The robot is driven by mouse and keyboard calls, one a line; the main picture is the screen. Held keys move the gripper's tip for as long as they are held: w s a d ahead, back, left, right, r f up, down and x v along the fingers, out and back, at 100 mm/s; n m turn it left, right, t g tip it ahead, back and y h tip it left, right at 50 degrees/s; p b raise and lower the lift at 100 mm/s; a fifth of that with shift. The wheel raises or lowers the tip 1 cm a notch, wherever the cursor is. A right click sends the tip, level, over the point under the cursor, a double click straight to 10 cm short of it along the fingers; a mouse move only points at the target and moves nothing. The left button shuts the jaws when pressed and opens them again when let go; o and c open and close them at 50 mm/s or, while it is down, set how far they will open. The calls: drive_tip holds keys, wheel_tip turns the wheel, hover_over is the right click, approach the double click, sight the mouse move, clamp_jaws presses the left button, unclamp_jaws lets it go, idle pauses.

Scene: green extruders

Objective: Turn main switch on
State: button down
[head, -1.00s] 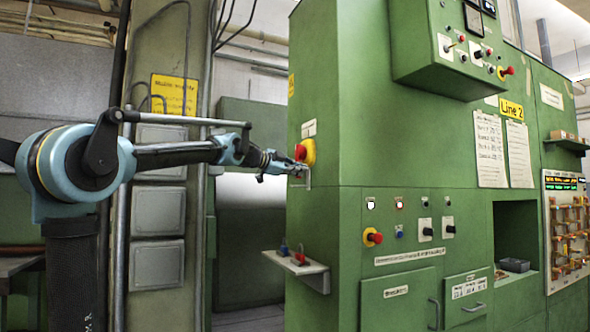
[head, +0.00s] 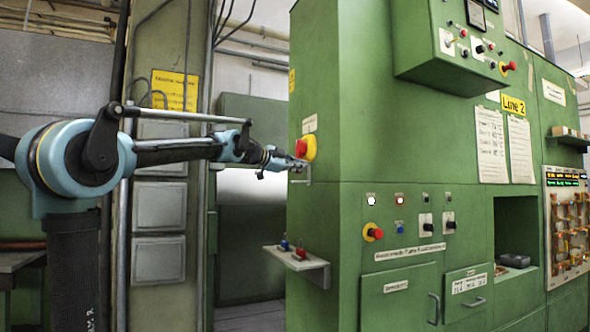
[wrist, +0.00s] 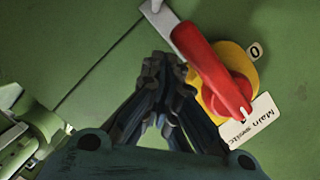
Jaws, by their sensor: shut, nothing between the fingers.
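The main switch (head: 310,148) is a red handle on a yellow disc, high on the near corner of the green cabinet. In the wrist view its red handle (wrist: 215,70) lies diagonally across the yellow disc (wrist: 243,66). The handle's white-marked end points toward the "Main switch" label (wrist: 258,122), and a "0" tag (wrist: 254,49) sits to one side. My gripper (head: 286,165) is shut and empty, just below and left of the switch. In the wrist view my closed fingertips (wrist: 163,68) are beside the handle; whether they touch it is unclear.
A grey metal bracket (head: 308,172) sits just below the switch, close to my fingers. A small shelf (head: 300,262) with red and blue items juts out lower down. The cabinet front (head: 400,220) carries buttons and lit white and red lamps. A pillar (head: 160,215) stands behind my arm.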

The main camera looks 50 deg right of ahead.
drive_tip(key=a, duration=1.1)
drive_tip(key=shift+s, duration=0.25)
drive_tip(key=shift+a, duration=0.1)
drive_tip(key=w+a+f+n+t+y, duration=0.2)
drive_tip(key=w+a+f+n, duration=0.3)
drive_tip(key=a+f, duration=0.45)
drive_tip(key=w+a+f+n+t+y, duration=0.2)
drive_tip(key=w+a+f+n, duration=0.25)
drive_tip(key=a+f, duration=0.55)
drive_tip(key=w+a+f+n+t+y, duration=0.25)
drive_tip(key=w+a+f+n, duration=0.2)
drive_tip(key=a+f, duration=0.6)
drive_tip(key=s+a+f+n+y, duration=0.2)
drive_tip(key=a+f+n, duration=0.4)
drive_tip(key=a+f, duration=0.3)
drive_tip(key=s+a+f+n+y, duration=0.3)
drive_tip(key=a+f+n, duration=0.3)
drive_tip(key=a+f, duration=0.4)
drive_tip(key=s+a+f+n+y, duration=0.3)
drive_tip(key=a+f+n, duration=0.3)
drive_tip(key=a+f, duration=0.4)
drive_tip(key=shift+s+a+f+y, duration=0.15)
drive_tip(key=shift+s+f+y, duration=0.05)
drive_tip(key=shift+f+y, duration=0.4)
